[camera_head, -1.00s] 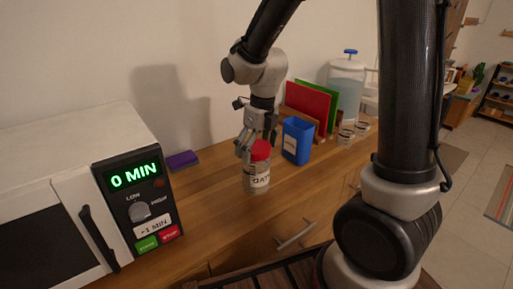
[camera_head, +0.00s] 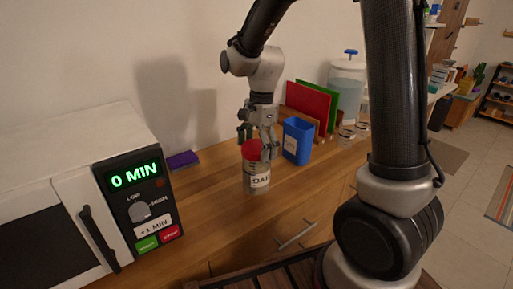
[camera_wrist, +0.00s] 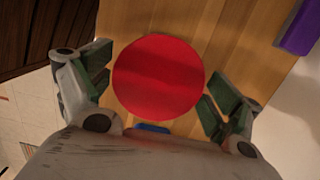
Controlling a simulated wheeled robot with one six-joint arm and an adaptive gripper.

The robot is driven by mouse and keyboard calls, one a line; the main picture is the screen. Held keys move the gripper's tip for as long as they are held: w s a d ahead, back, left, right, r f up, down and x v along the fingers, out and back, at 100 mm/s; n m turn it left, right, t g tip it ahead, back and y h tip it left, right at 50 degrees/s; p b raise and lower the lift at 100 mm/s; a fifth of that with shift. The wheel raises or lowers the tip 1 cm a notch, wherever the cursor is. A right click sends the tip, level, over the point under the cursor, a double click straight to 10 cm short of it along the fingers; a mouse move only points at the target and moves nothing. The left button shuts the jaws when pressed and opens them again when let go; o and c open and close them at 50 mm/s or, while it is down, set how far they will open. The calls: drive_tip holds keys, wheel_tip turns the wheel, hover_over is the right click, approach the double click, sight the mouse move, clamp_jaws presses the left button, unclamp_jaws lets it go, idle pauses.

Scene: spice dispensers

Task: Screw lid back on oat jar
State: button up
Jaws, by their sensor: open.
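The oat jar (camera_head: 257,179) stands upright on the wooden counter, with a pale label partly reading OAT. Its red lid (camera_head: 251,151) sits on top of the jar; whether it is screwed tight I cannot tell. My gripper (camera_head: 257,144) is above the jar, pointing down, with its fingers spread on either side of the lid. In the wrist view the lid (camera_wrist: 158,78) is a full red disc between my open fingers. Gaps show between fingers and lid there, and the jar body is hidden under the lid.
A blue container (camera_head: 298,141) stands close to the right of the jar. Red (camera_head: 308,106) and green boards stand behind it. A purple block (camera_head: 183,160) lies by the wall. A microwave (camera_head: 80,150) stands to the left, with clear counter between it and the jar.

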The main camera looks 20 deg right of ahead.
drive_tip(key=n, duration=0.6)
drive_tip(key=shift+g, duration=0.3)
drive_tip(key=n+h, duration=0.1)
drive_tip(key=n, duration=0.4)
drive_tip(key=shift+a, duration=0.1)
drive_tip(key=c, duration=1.1)
drive_tip(key=shift+o, duration=0.2)
drive_tip(key=m, duration=0.5)
drive_tip(key=shift+y, duration=0.3)
drive_tip(key=m, duration=0.4)
